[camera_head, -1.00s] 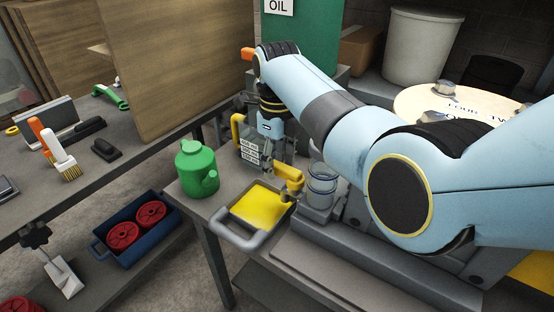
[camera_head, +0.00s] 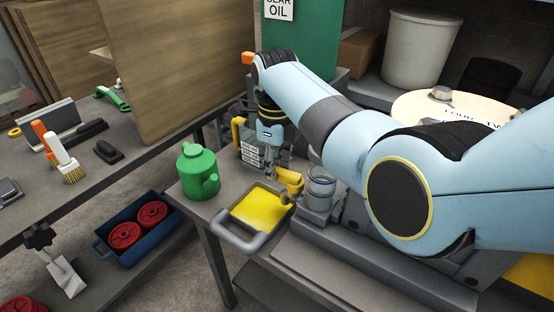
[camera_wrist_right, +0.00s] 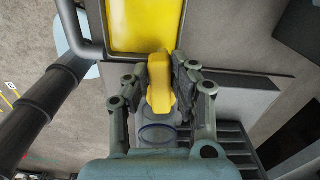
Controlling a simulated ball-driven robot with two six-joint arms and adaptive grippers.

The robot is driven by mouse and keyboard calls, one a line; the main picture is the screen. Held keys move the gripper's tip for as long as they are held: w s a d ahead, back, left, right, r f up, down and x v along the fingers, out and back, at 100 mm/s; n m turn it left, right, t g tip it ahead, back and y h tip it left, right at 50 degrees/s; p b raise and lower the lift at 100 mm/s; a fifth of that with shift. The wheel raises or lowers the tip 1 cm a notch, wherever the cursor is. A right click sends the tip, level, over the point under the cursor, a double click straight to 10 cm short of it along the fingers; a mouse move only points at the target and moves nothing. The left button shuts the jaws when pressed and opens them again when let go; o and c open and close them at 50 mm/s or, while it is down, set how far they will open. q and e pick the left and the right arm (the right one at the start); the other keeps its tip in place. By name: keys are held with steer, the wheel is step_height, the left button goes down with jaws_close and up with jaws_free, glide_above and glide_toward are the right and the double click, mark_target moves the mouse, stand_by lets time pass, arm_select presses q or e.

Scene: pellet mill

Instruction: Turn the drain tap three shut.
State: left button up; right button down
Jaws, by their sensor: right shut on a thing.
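The drain tap's yellow handle (camera_head: 289,180) stands above the right edge of a grey tray, beside a clear glass jar (camera_head: 320,183). In the right wrist view the yellow handle (camera_wrist_right: 160,84) runs up and down the picture between the fingers. My right gripper (camera_wrist_right: 160,80) is shut on this handle, one finger on each side. In the head view my right gripper (camera_head: 277,160) points down at the handle, and its fingertips are partly hidden. I cannot read a number on this tap. My left gripper is not in view.
The grey tray (camera_head: 242,240) holds a yellow surface and has a loop handle. A green oil can (camera_head: 198,171) stands left of it. A green gear oil tank (camera_head: 305,45) and a wooden panel (camera_head: 180,60) stand farther back.

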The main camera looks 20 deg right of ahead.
steer(key=shift+s+a+n+p, duration=0.15)
steer(key=shift+s+n+p, duration=0.85)
steer(key=shift+n, duration=1.5)
steer(key=shift+s+a+n+p, duration=0.15)
steer(key=shift+s+n+p, duration=0.9)
steer(key=shift+n, duration=1.45)
steer(key=shift+s+a+n+p, duration=0.15)
steer(key=shift+s+n+p, duration=0.85)
steer(key=shift+n, duration=1.5)
steer(key=shift+w, duration=0.15)
steer(key=c, duration=1.1)
jaws_free()
